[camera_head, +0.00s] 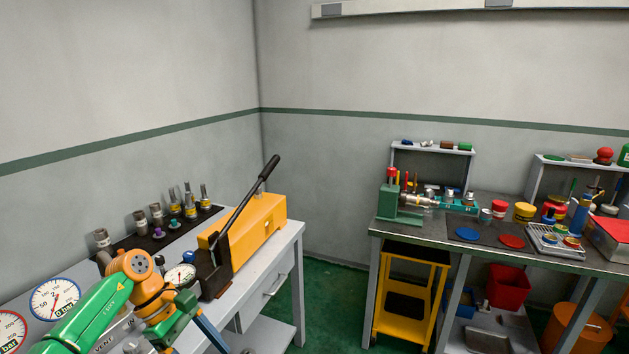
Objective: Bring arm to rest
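A jointed green and orange assembly (95,306) fills the lower left corner, in front of the left bench. It has a green link with a warning triangle and a round orange joint (131,265). No arm shows over the right bench.
The left bench carries an orange box (262,222) with a black lever, round gauges (55,299) and several metal fittings. The right bench holds a green vise (401,203), coloured tins and a red box (610,238). A yellow stand (411,290) is beneath. Green floor shows between the benches.

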